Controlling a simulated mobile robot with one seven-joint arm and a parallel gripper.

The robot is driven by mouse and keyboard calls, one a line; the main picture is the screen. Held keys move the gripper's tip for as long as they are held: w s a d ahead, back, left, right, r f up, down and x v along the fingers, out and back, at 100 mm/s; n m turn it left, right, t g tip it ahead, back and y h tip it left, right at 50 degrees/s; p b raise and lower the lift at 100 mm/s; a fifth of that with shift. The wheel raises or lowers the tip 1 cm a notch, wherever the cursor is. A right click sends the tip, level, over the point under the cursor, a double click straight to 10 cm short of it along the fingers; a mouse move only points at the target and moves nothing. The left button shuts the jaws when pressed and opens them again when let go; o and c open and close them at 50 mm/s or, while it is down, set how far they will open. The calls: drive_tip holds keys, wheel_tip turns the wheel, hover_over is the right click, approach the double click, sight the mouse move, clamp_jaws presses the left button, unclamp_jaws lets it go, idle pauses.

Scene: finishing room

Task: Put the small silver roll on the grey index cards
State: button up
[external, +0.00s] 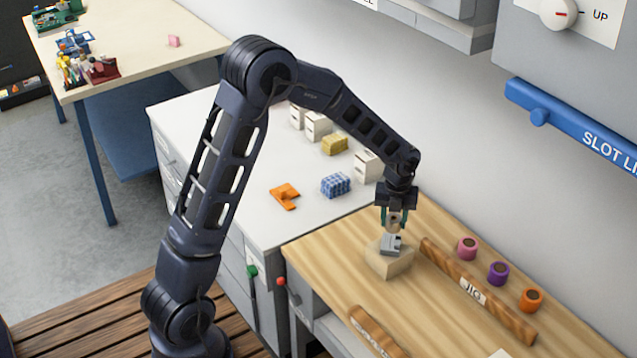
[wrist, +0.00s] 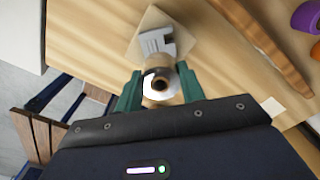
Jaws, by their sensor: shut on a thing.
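My gripper (external: 393,214) is shut on a small roll with a brown core and pale, silvery sides, which shows best in the wrist view (wrist: 160,96). The green fingers stand on either side of it. The roll is held above, or close to, a grey notched piece (external: 391,243) on a pale wooden block (external: 388,264). The grey piece also lies beyond the roll in the wrist view (wrist: 155,41). I cannot tell whether roll and grey piece touch. I cannot make out grey index cards for sure.
A wooden bar marked JIG (external: 490,300) lies right of the block. Pink (external: 467,248), purple (external: 498,273) and orange (external: 532,299) rolls stand behind it. A wooden piece (external: 375,332) lies at the front. The grey bench behind holds a blue checked block (external: 335,185).

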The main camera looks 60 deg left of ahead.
sight(392, 231)
drive_tip(key=shift+f, duration=2.4)
drive_tip(key=shift+f, duration=0.1)
drive_tip(key=o, duration=1)
